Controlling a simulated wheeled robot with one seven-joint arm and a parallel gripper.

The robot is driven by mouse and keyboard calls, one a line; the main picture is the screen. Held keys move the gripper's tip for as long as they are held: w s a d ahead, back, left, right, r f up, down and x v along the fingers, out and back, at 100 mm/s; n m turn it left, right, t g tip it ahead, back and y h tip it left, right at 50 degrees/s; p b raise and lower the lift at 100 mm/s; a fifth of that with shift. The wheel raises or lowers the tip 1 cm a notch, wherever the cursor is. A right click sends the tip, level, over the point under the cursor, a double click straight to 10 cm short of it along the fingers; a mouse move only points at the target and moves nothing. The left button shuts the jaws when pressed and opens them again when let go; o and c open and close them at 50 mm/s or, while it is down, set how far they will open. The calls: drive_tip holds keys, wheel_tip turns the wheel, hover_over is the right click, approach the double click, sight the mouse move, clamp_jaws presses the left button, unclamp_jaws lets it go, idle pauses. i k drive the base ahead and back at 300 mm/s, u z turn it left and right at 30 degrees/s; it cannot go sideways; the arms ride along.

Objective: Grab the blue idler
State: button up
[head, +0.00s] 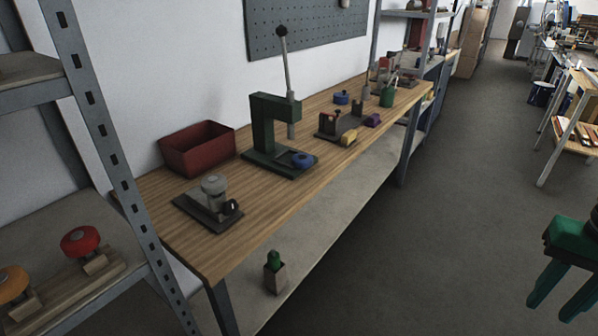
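Two blue round pieces are on the wooden workbench (240,205). The nearer blue piece (303,160) is a low disc on the base of a green lever press (262,130). The farther blue piece (341,97) lies toward the back of the bench. I cannot tell which is the blue idler. My gripper (549,311), green with two fingers pointing down, is at the lower right edge, partly cut off. Its fingers are apart with nothing between them. It is over the floor, well right of the bench and away from both blue pieces.
A red bin (198,150) and a grey fixture (211,202) stand left of the press. Yellow (348,138) and purple (373,120) pieces lie right of it. A metal rack (107,140) stands at near left. The aisle floor (445,215) is clear.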

sight(300, 159)
drive_tip(key=u, duration=0.2)
drive_tip(key=i, duration=1.1)
drive_tip(key=z, duration=0.05)
